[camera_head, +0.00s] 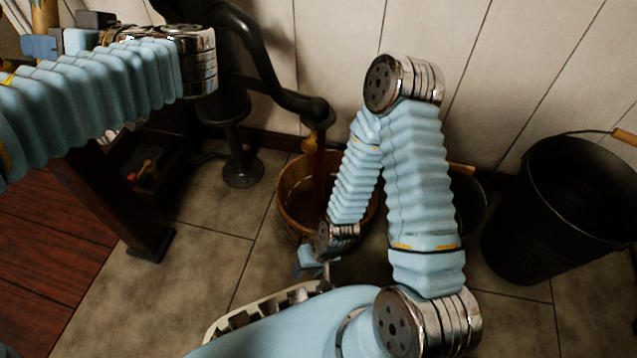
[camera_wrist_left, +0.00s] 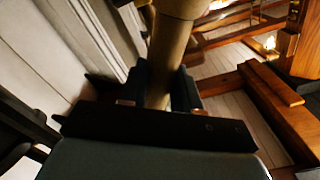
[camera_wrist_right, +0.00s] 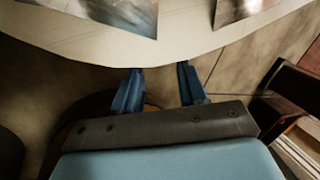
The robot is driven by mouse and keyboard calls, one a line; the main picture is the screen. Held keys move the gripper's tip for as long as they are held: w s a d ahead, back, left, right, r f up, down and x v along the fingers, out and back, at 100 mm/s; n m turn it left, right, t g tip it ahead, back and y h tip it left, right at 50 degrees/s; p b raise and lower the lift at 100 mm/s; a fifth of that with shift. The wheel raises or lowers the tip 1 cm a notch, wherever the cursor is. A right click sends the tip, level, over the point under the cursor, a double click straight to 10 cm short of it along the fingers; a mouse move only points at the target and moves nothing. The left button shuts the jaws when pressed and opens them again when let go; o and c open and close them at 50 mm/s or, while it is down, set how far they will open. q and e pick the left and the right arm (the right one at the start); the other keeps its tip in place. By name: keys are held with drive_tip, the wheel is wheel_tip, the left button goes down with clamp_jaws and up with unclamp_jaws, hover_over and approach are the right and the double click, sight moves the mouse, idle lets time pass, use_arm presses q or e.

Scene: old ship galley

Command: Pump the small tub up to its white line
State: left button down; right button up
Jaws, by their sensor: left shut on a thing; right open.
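The black pump (camera_head: 228,75) stands at the back left, its spout (camera_head: 312,110) curving over a small wooden tub (camera_head: 296,200). A dark reddish-brown strip shows below the spout; I cannot tell whether it is flowing water. My right arm covers part of the tub, and I cannot make out a white line or the water level. My left gripper (camera_head: 62,42) is shut on the tan pump handle (camera_wrist_left: 168,50), which runs between its fingers in the left wrist view. My right gripper (camera_wrist_right: 160,90) is open and empty, low in front of the tub.
A large black bucket (camera_head: 560,220) with a wooden grip stands at the right. Another dark bucket (camera_head: 468,205) is partly behind my right arm. A dark wooden post (camera_head: 120,210) and small shelf are at the left. Tiled floor (camera_head: 215,240) is clear left of the tub.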

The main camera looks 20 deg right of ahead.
use_arm(q)
drive_tip(key=shift+s+a+f, duration=0.1)
drive_tip(key=shift+a+f, duration=0.05)
drive_tip(key=shift+f, duration=0.25)
use_arm(e)
drive_tip(key=shift+w+d+f, duration=0.15)
drive_tip(key=shift+d+f, duration=0.05)
drive_tip(key=shift+f, duration=0.4)
use_arm(q)
wheel_tip(320, 180, up, 9)
drive_tip(key=s+a+m+p, duration=0.2)
drive_tip(key=m+p, duration=0.1)
drive_tip(key=p, duration=0.5)
drive_tip(key=shift+s+m, duration=0.3)
drive_tip(key=shift+m, duration=0.1)
use_arm(e)
wheel_tip(320, 180, up, 8)
use_arm(q)
drive_tip(key=shift+a+r+p, duration=0.1)
drive_tip(key=shift+p, duration=0.2)
use_arm(e)
drive_tip(key=shift+r, duration=0.2)
